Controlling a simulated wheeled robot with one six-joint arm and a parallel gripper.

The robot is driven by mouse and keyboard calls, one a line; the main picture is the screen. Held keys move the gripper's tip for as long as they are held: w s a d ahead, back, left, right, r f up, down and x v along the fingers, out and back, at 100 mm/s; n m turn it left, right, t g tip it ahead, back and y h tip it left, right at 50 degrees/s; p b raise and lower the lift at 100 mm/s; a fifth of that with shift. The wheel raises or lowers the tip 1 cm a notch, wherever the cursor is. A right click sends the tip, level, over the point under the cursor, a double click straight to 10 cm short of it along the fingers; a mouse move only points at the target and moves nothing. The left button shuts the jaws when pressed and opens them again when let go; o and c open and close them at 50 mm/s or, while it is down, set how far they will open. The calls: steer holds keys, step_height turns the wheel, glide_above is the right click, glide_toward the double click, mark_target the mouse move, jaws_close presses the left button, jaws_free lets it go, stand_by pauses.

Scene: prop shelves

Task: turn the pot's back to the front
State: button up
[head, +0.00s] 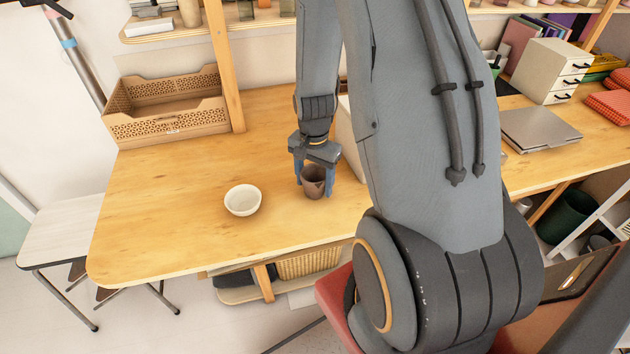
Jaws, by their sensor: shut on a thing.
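The pot (314,186) is a small dark brown cup-like vessel on the wooden table, with a lighter patch on its visible side. My gripper (315,178) points down over it, and its two blue-grey fingers are shut on the pot from the left and right. The pot looks upright. Whether its base touches the table is hard to tell. Its far side is hidden.
A white bowl (242,200) stands left of the pot on the table (160,220). A perforated wooden crate (168,125) is at the back left. A pale box (347,135) is partly hidden behind my arm. The table's front left is clear.

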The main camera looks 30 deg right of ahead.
steer(key=shift+f, duration=0.15)
steer(key=o, duration=1.3)
steer(key=shift+r+b, duration=0.95)
steer(key=shift+r, duration=2.95)
steer(key=s+a+r+n, duration=0.2)
steer(key=a+n, duration=0.2)
steer(key=s+a+r+n+t+b, duration=0.1)
steer(key=s+a+r+n, duration=0.2)
steer(key=a+n, duration=0.1)
steer(key=s+a+r+n, duration=0.2)
steer(key=a+r+n, duration=0.1)
steer(key=a+n, duration=0.1)
steer(key=shift+s+a, duration=0.3)
steer(key=shift+a, duration=0.1)
